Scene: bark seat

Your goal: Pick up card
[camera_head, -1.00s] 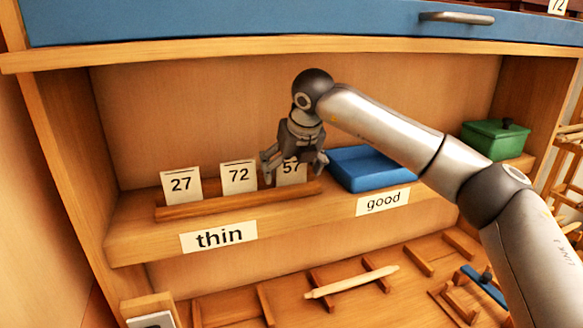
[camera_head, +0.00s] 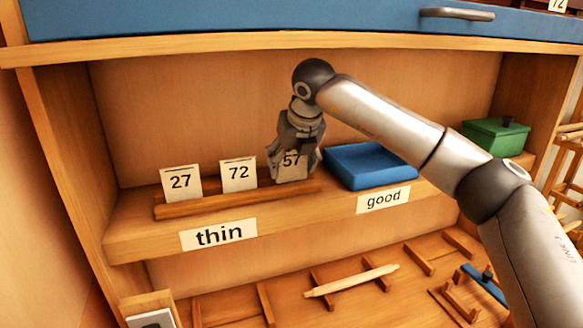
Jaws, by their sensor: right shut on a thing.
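Three white cards stand in a wooden holder (camera_head: 215,206) on the shelf: card 27 (camera_head: 182,183), card 72 (camera_head: 238,175) and card 57 (camera_head: 291,170). My right gripper (camera_head: 293,165) reaches down from above and is shut on card 57, with a finger at each side edge. The card is upright at the right end of the holder, and its upper part is partly covered by the gripper. I cannot tell whether its bottom edge still touches the holder. My left gripper is not in view.
A "thin" label (camera_head: 219,234) is on the shelf front. A green box (camera_head: 496,138) stands far right. Below, a pale rod (camera_head: 351,281) rests on wooden supports.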

